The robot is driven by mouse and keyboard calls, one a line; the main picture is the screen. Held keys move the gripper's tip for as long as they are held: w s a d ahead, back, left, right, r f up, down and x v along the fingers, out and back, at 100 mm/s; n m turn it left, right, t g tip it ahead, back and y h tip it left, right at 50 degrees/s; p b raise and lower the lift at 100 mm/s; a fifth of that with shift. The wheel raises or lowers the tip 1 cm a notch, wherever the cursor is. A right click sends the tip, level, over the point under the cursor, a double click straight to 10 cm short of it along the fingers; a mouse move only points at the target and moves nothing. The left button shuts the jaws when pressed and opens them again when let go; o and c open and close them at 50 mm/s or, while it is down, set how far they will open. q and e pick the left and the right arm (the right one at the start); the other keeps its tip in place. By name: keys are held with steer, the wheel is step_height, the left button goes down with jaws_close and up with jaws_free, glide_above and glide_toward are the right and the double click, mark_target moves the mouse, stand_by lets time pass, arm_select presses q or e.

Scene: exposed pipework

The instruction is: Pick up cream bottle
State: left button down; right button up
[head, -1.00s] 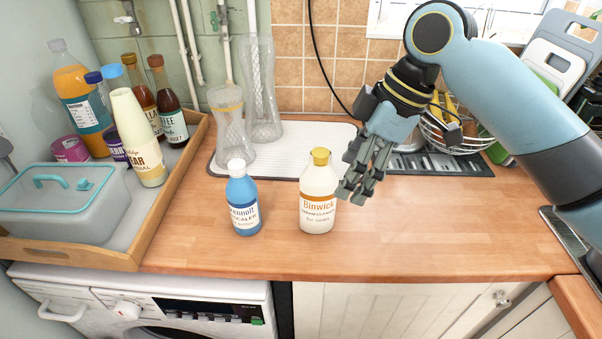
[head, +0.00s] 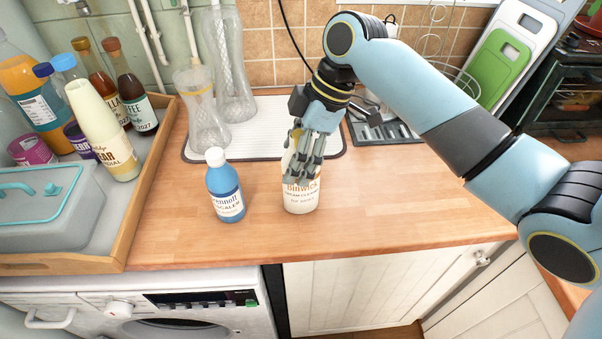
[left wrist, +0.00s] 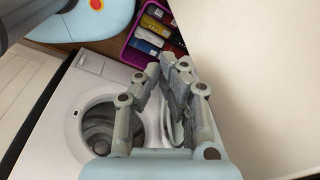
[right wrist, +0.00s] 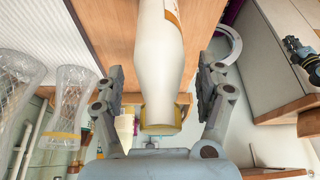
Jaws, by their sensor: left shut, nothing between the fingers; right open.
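The cream bottle (head: 300,204) with an orange-and-white label stands upright on the wooden worktop. A gap shows beside each finger. My left gripper (left wrist: 178,65) is shut and empty in the left wrist view, above a washing machine, away from the bottle.
A blue bottle (head: 226,190) stands close left of the cream bottle. Two clear glass vases (head: 203,115) stand behind on a white ribbed mat (head: 262,108). A wooden tray (head: 125,236) with bottles and a box is at left. The worktop to the right is clear.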

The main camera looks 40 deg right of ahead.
steer(key=shift+w+a+f, duration=0.15)
steer(key=shift+a+f, duration=0.1)
steer(key=shift+f, duration=0.4)
jaws_close()
